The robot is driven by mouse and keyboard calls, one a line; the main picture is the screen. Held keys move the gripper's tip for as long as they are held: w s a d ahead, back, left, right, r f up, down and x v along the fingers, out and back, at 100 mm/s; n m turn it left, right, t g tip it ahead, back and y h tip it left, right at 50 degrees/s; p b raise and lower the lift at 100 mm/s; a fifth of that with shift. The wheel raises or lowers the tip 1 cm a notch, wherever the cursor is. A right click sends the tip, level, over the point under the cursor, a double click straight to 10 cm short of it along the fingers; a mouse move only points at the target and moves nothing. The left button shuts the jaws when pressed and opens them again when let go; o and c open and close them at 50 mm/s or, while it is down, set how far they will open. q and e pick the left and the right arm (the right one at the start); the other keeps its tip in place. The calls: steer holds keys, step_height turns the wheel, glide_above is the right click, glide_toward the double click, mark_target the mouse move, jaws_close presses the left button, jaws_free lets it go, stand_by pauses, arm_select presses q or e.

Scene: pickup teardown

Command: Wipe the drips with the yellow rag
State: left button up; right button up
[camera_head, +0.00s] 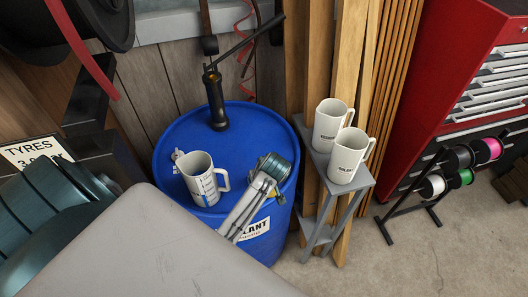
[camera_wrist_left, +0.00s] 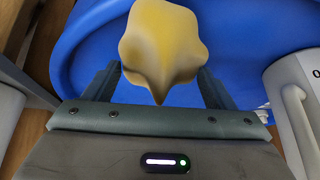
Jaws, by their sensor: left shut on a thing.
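The yellow rag (camera_wrist_left: 163,45) is bunched up between the dark fingers of my left gripper (camera_wrist_left: 160,88) in the left wrist view. The gripper is shut on it, with blue drum surface behind it. I cannot tell whether the rag touches the drum. My right gripper is not in view.
A white jug with blue marks (camera_head: 196,178) and a black hand pump (camera_head: 216,105) stand on the drum. Two white mugs (camera_head: 332,122) (camera_head: 348,158) stand on a grey stand (camera_head: 362,183) to the right. A red tool chest (camera_head: 425,100) and spool rack (camera_head: 408,205) are further right.

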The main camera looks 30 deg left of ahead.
arm_select(q)
steer(key=shift+s+f, duration=0.15)
steer(key=shift+f, duration=0.15)
steer(key=shift+c, duration=0.3)
